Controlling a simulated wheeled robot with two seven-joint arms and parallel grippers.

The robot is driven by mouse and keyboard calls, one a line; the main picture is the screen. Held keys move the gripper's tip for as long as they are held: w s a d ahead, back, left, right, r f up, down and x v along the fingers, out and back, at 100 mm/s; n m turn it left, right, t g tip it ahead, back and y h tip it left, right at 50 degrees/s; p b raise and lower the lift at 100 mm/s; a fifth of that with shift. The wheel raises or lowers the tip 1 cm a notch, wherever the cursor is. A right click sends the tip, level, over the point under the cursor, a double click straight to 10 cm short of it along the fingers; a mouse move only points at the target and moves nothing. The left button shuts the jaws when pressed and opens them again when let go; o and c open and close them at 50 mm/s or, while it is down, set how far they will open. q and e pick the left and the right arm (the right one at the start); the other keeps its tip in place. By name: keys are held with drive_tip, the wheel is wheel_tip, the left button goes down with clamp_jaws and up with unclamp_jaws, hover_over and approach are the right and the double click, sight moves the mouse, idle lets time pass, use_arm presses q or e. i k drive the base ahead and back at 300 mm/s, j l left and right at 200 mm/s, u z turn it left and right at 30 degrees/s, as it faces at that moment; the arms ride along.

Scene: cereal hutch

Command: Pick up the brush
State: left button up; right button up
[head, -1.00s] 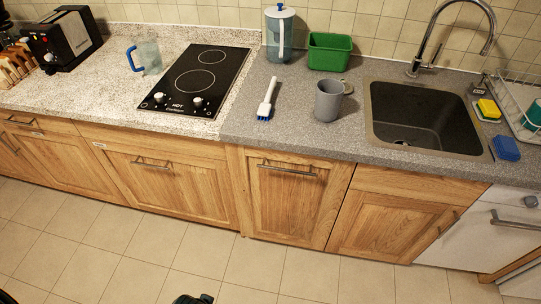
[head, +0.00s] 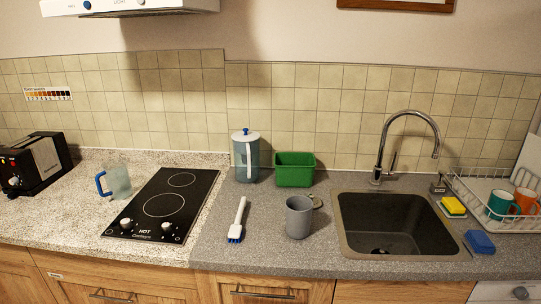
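The brush (head: 239,220) has a white handle and blue bristles. It lies on the grey speckled counter, bristles toward the front edge, between the black cooktop and the grey mug. Nothing touches it. Neither of my grippers shows in the head view.
A grey mug (head: 299,217) stands right of the brush, with the sink (head: 343,232) beyond it. A pitcher (head: 246,157) and a green tub (head: 294,170) stand behind. The cooktop (head: 163,205) is to the left. The counter around the brush is clear.

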sight(236, 232)
drive_tip(key=i+l+u, duration=0.2)
drive_tip(key=i+l, duration=0.65)
drive_tip(key=l, duration=0.15)
